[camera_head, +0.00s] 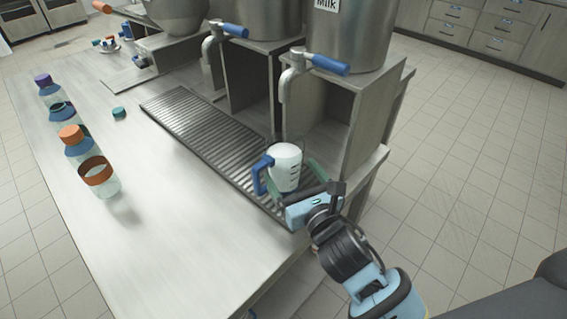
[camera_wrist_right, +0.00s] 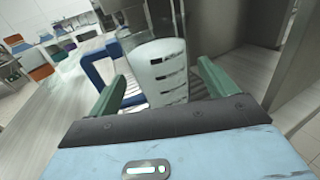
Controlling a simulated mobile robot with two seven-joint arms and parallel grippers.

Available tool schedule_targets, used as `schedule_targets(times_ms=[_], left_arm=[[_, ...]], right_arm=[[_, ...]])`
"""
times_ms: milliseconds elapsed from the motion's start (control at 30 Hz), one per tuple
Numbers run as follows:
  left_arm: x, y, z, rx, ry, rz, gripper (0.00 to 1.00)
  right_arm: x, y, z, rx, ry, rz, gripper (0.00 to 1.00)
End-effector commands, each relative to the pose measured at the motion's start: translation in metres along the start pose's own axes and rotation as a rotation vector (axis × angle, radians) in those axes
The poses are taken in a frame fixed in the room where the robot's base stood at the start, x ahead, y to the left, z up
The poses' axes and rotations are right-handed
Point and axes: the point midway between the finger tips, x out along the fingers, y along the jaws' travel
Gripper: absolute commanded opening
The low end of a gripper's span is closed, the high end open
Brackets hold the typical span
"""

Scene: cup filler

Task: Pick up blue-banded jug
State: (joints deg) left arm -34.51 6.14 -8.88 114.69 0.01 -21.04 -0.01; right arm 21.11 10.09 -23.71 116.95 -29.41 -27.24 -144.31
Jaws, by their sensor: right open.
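The jug (camera_head: 284,168) is clear with white contents, dark level marks and a blue handle (camera_head: 261,175) on its left side. It stands upright on the ribbed drip tray (camera_head: 190,119), below the milk tap. It also shows in the right wrist view (camera_wrist_right: 160,72). My right gripper (camera_head: 296,181) is at the jug's near side, with its green fingers open, one to each side of the jug. In the right wrist view the jug body lies between and ahead of the fingertips (camera_wrist_right: 163,83), and the blue handle is by the left finger. My left gripper is not in view.
Metal tanks with blue-handled taps (camera_head: 323,62) stand behind the tray on box stands (camera_head: 330,110). Several bottles (camera_head: 100,180) with coloured bands and caps line the left of the counter (camera_head: 170,240). A teal cap (camera_head: 119,113) lies nearby. The counter's middle is clear.

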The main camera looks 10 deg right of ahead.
Motion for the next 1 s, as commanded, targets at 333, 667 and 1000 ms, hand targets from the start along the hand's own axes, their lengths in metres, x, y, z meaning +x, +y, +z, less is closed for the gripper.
schedule_targets(times_ms=[333, 667, 1000], left_arm=[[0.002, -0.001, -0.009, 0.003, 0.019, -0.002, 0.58], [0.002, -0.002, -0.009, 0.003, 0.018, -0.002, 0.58], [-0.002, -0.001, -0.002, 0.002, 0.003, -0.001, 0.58]], right_arm=[[0.043, 0.000, 0.004, 0.002, -0.003, 0.000, 0.84], [0.046, 0.000, 0.004, 0.000, -0.003, 0.001, 0.79], [0.046, 0.000, 0.006, 0.001, -0.007, 0.002, 0.36]])
